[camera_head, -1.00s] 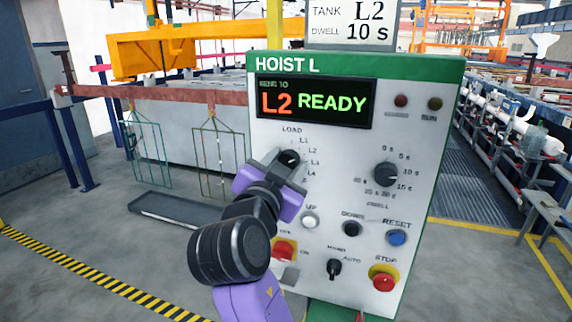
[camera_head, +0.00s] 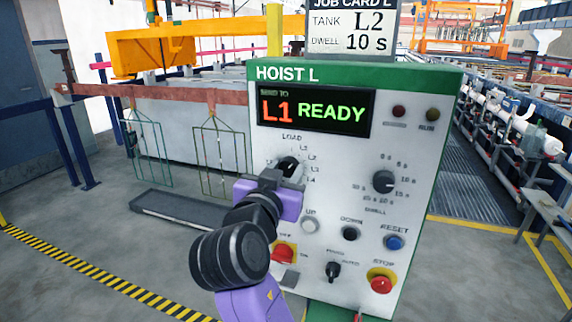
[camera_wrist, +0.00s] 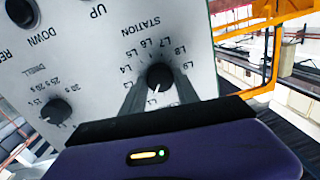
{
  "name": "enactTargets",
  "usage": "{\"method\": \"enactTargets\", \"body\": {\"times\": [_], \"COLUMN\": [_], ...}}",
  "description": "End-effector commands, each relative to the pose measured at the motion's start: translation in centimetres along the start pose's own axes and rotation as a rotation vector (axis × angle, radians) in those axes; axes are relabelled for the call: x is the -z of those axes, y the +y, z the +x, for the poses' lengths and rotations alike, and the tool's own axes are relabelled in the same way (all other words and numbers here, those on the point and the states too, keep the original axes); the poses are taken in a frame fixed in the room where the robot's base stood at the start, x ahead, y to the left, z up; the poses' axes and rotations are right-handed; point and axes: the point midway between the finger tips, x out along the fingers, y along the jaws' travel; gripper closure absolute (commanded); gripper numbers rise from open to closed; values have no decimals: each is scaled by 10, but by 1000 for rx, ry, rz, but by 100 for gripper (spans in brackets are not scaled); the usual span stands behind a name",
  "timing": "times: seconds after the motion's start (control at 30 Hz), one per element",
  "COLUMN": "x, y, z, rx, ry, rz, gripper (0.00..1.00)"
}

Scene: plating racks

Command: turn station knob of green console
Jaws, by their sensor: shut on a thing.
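The green console (camera_head: 400,76) labelled HOIST L stands in the middle of the head view. Its display (camera_head: 315,110) reads L1 READY. The station knob (camera_head: 290,162) is a black knob at the upper left of the panel, inside a ring of position labels. It also shows in the wrist view (camera_wrist: 160,76), with a white pointer mark and the word STATION beside the ring. My gripper (camera_head: 285,173) is shut on this knob. In the wrist view its two fingers (camera_wrist: 158,92) flank the knob, and part of the label ring is hidden behind them.
The job card (camera_head: 352,35) above reads tank L2, dwell 10 s. Near my gripper are the dwell knob (camera_head: 383,181), the UP button (camera_head: 310,225), DOWN button (camera_head: 351,233), RESET button (camera_head: 395,242) and red STOP button (camera_head: 381,281). Hanging racks (camera_head: 221,160) are behind left.

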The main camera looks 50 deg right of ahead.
Motion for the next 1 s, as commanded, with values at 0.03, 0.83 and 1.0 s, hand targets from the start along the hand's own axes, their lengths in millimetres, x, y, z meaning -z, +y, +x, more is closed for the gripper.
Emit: {"method": "enactTargets", "body": {"times": [0.03, 0.83, 1.0], "x": [3, 2, 1], "y": [-1, -2, -2], "z": [0, 0, 0], "rx": [-1, -19, -20], "ry": [-5, -42, -44], "rz": [-48, -633, -671], "gripper": [100, 100, 100]}}
